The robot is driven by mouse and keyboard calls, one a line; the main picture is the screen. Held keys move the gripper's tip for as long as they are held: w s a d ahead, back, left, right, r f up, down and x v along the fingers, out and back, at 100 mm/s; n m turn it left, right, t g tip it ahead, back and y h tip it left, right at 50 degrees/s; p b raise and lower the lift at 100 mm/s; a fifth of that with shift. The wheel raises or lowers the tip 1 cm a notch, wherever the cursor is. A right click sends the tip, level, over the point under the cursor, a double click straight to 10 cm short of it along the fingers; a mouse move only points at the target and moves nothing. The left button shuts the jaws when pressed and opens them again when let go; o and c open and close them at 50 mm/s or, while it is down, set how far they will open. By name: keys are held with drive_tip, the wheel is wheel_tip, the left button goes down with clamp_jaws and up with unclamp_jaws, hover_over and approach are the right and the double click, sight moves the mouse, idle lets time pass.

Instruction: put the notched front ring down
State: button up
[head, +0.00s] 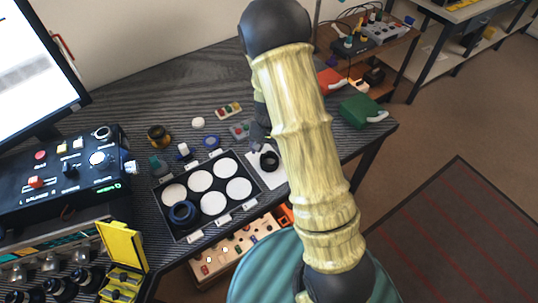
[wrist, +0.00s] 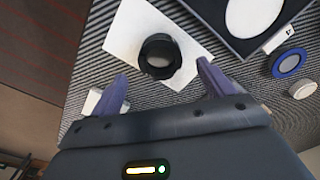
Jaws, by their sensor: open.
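My gripper (wrist: 161,76) is open, and its two purple-grey fingers hold nothing. In the wrist view a black ring-shaped part (wrist: 160,68) lies on a white sheet (wrist: 130,33), just beyond the fingertips and apart from them. The same black part (head: 268,162) shows in the head view beside my gripper (head: 259,136), which the arm partly hides. A dark blue-black ring (head: 182,214) lies in the near-left compartment of the black tray (head: 209,155). I cannot make out a notch on either ring, so I cannot tell which is the notched front ring.
The tray's other compartments show white round bottoms. A blue-rimmed disc (wrist: 289,63) and a small whitish cap (wrist: 302,89) lie near the tray. A control box (head: 70,175) and a monitor (head: 35,65) stand at left. A green case (head: 362,111) is at the right edge.

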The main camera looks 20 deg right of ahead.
wheel_tip(320, 180, up, 7)
drive_tip(key=shift+r, duration=0.2)
idle(0.6)
drive_tip(key=s+r+n+t, duration=0.1)
drive_tip(key=s+r+n, duration=0.1)
drive_tip(key=s+r, duration=0.2)
drive_tip(key=s+r+n+t, duration=0.1)
drive_tip(key=s+r, duration=0.4)
drive_tip(key=s, duration=0.5)
drive_tip(key=shift+s+n+t, duration=0.2)
drive_tip(key=shift+n+t, duration=0.1)
drive_tip(key=shift+n, duration=0.6)
drive_tip(key=shift+r, duration=0.15)
drive_tip(key=p+v, duration=0.2)
drive_tip(key=p, duration=0.1)
drive_tip(key=w+p+v, duration=0.1)
drive_tip(key=p+v, duration=0.2)
drive_tip(key=shift+r, duration=0.45)
